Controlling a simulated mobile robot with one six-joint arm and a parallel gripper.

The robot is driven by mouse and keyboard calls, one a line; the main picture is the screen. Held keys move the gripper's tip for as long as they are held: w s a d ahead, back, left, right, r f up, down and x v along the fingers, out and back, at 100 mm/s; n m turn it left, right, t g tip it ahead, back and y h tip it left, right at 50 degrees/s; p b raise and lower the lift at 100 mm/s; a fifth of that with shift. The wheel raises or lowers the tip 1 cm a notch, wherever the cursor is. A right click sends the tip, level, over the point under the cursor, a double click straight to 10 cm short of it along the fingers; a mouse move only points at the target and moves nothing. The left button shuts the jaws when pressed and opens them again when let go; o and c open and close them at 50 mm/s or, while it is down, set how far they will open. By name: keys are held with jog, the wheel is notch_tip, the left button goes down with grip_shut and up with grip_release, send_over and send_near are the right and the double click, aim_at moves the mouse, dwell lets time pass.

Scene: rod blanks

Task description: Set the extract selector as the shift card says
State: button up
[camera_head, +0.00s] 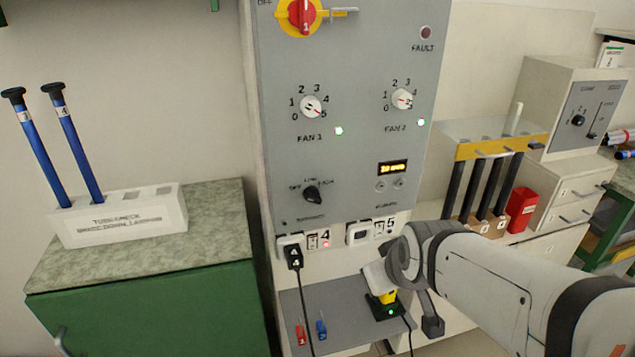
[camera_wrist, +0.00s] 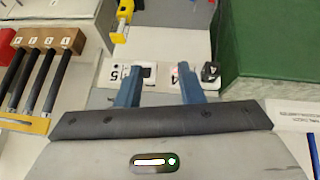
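The black selector knob (camera_head: 312,193) sits low on the left of the grey panel (camera_head: 350,140) in the head view, with OFF, LOW and HIGH around it. The small label below it is too blurred to read, and I cannot tell exactly where it points. A white card (camera_head: 611,55) shows at the upper right edge; its text is unreadable. My gripper (camera_wrist: 161,82) shows two blue fingers apart with nothing between them, over the sockets marked 4 and 5. In the head view it is below and to the right of the knob, its fingers hidden.
A black plug (camera_head: 294,256) is in socket 4, its cable hanging. A yellow item (camera_head: 387,297) stands on a black base on the shelf beside my gripper. Red and blue tags (camera_head: 321,328) lie to the left. FAN dials (camera_head: 312,106) and a red switch are above.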

jog(key=w+a+f+n+t+y+b, duration=0.1)
jog(key=w+a+n+t+y+b, duration=0.1)
jog(key=w+a+n+t+b, duration=0.35)
jog(key=n+t+y+b, duration=0.2)
jog(key=n+t, duration=0.3)
jog(key=n, duration=0.1)
send_near(314, 201)
jog(key=shift+m, duration=0.25)
jog(key=shift+p+x, duration=1.3)
jog(key=shift+x, duration=3)
